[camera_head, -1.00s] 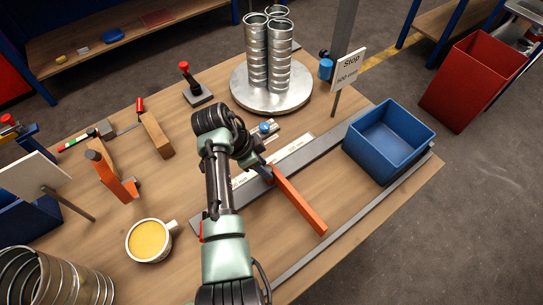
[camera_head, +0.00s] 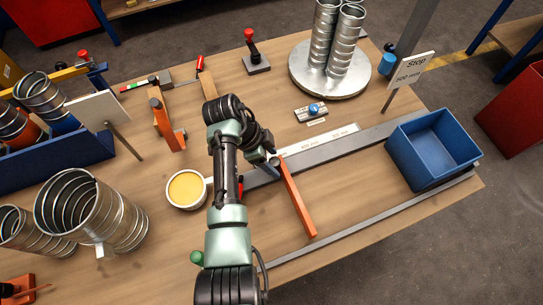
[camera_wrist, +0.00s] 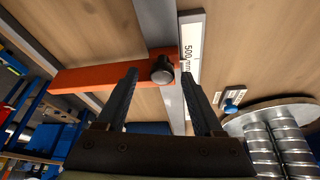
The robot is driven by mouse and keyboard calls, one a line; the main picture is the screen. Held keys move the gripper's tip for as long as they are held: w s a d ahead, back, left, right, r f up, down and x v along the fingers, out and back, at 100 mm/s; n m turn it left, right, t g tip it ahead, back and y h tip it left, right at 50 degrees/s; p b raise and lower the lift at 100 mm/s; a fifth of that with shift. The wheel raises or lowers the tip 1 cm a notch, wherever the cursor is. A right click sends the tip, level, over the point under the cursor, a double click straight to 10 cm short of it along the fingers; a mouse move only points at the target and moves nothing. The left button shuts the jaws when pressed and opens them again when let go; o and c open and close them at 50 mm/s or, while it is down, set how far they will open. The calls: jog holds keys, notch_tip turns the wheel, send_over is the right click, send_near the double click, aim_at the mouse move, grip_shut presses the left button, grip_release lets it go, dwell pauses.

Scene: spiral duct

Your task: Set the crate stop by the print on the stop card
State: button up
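The orange stop bar (camera_head: 296,200) lies across the grey rail (camera_head: 375,134). Its dark knob (camera_wrist: 162,70) shows in the wrist view beside a white scale strip (camera_wrist: 192,50) marked 500 mm. My gripper (camera_head: 270,160) is at the rail end of the bar. In the wrist view its two fingers (camera_wrist: 160,78) are apart, one on each side of the knob, with gaps visible. The stop card (camera_head: 410,70) stands behind the rail and appears to read "Stop 500 mm". The blue crate (camera_head: 455,168) stands at the right end, in front of the rail, and looks empty.
A round metal plate (camera_head: 307,82) with upright spiral ducts is at the back. A small block with a blue knob (camera_head: 316,109) lies behind the scale. A yellow-filled cup (camera_head: 187,190) and loose ducts (camera_head: 95,215) are at left. The tabletop between bar and crate is clear.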

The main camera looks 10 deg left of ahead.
jog(key=shift+w, duration=0.1)
jog(key=v, duration=1.3)
